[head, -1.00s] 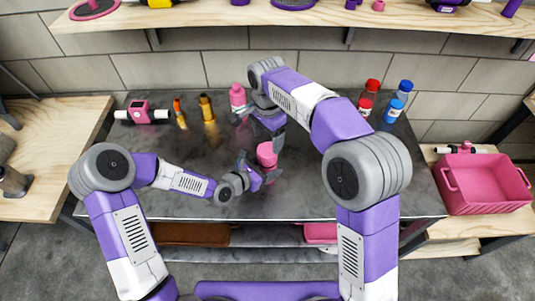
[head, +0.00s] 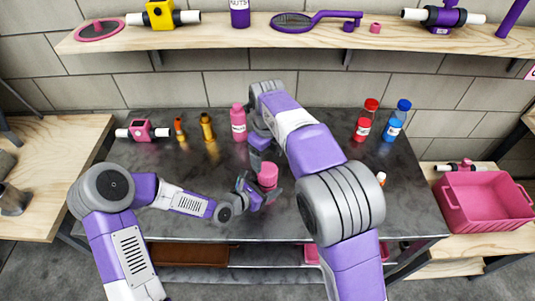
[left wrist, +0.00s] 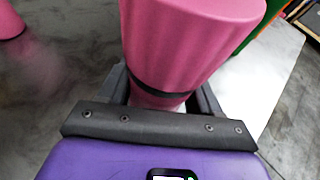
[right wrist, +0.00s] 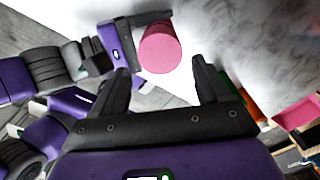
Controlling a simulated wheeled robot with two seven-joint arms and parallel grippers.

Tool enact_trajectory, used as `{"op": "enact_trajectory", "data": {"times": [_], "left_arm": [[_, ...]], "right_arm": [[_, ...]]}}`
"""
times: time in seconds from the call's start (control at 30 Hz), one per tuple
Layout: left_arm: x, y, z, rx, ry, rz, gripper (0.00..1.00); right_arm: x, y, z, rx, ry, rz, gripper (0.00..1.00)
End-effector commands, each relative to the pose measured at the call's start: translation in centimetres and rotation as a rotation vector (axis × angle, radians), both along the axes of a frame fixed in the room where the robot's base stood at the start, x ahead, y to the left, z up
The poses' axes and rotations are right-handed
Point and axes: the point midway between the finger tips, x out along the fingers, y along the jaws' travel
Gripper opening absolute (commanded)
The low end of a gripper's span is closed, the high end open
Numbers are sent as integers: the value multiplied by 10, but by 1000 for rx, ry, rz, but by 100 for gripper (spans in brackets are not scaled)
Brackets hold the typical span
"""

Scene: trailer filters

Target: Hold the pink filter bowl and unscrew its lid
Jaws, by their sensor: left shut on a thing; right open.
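The pink filter bowl (head: 268,175) stands upright near the middle of the grey table, with its pink ribbed top uppermost. My left gripper (head: 262,192) is shut around its lower part. The left wrist view shows the bowl (left wrist: 185,40) between the fingers (left wrist: 160,95), with a dark band around it. My right gripper (head: 259,155) is open and empty, close to the bowl at its upper left in the head view and partly hidden by its own arm. In the right wrist view the bowl's round pink end (right wrist: 160,47) lies beyond the open fingers (right wrist: 160,85), not between them.
A pink labelled bottle (head: 238,122) stands behind the bowl. Orange fittings (head: 207,127) and a pink-and-white filter housing (head: 143,131) are at the back left. Red (head: 367,120) and blue (head: 395,121) bottles are at the back right. A pink crate (head: 485,202) sits right of the table.

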Motion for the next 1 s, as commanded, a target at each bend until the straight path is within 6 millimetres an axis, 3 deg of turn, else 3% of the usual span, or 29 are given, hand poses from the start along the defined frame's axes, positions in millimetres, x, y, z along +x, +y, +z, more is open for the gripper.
{"op": "enact_trajectory", "data": {"times": [0.43, 0.87, 1.0], "left_arm": [[0, 0, 0, -1, -1, 0, 0], [0, 0, 0, -1, -1, 0, 0], [0, 0, 0, -1, -1, 0, 0]], "right_arm": [[0, 0, -64, -1, 2, 1, 76], [0, 0, -74, -1, 1, 2, 76], [0, 0, -74, -1, 1, 2, 55]]}}
